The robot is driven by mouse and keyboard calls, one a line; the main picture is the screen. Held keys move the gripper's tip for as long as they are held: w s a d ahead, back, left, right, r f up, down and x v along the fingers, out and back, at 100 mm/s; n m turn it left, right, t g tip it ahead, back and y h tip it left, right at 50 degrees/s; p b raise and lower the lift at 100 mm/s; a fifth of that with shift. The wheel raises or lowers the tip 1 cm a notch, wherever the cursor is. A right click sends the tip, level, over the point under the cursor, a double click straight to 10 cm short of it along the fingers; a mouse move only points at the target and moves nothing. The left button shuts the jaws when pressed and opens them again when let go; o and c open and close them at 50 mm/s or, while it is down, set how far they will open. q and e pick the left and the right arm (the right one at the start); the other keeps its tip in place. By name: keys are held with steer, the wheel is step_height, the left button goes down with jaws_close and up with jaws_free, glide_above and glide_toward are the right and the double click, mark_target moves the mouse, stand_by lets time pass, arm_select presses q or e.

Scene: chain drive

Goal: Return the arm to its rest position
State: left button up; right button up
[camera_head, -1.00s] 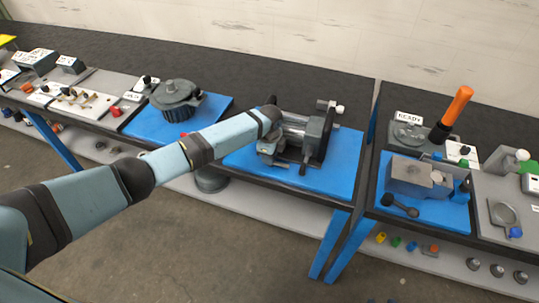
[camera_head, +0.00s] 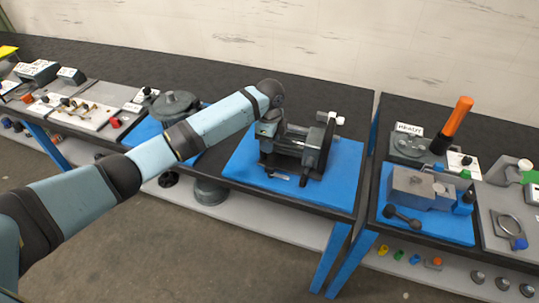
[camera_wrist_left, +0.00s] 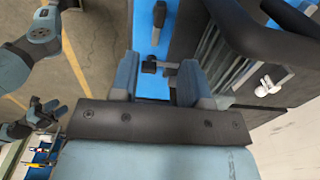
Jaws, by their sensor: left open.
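My left arm comes in from the left in the head view and bends down at its wrist over the chain drive (camera_head: 307,147), a dark machine with rollers and an upright side plate. The left gripper is mostly hidden there behind its own wrist, at the machine's left side. In the left wrist view the left gripper (camera_wrist_left: 158,80) has its two fingers apart with nothing held between them. Part of the machine's dark frame and blue mat (camera_wrist_left: 143,30) shows beyond the fingers.
A round grey device (camera_head: 176,105) stands on the blue mat left of the machine. A second bench at the right holds a grey block fixture (camera_head: 418,188) and an orange-handled lever (camera_head: 455,120). A lower shelf (camera_head: 280,222) runs underneath. The floor in front is clear.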

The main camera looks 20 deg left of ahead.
arm_select(q)
step_height(320, 180, up, 2)
steer(key=shift+r, duration=0.1)
stand_by(0.4)
steer(key=s+d+f+n+t+h, duration=0.2)
steer(key=s+d+f+n, duration=0.15)
steer(key=s+f, duration=0.4)
steer(key=s+d+f+n+t+h, duration=0.25)
steer(key=s+d+f, duration=0.25)
steer(key=s+f, duration=0.3)
steer(key=s+a+n+t, duration=0.2)
steer(key=s+n, duration=0.1)
steer(key=s, duration=0.3)
steer(key=s+a+f+n+t+y, duration=0.1)
steer(key=s+a+n+t, duration=0.1)
steer(key=s, duration=0.5)
steer(key=s+a+f+n+t, duration=0.1)
steer(key=s+a+n+t, duration=0.1)
steer(key=s+a+n, duration=0.2)
steer(key=s, duration=0.3)
steer(key=shift+a+f+n, duration=0.25)
steer(key=shift+n, duration=0.05)
steer(key=shift+t, duration=0.25)
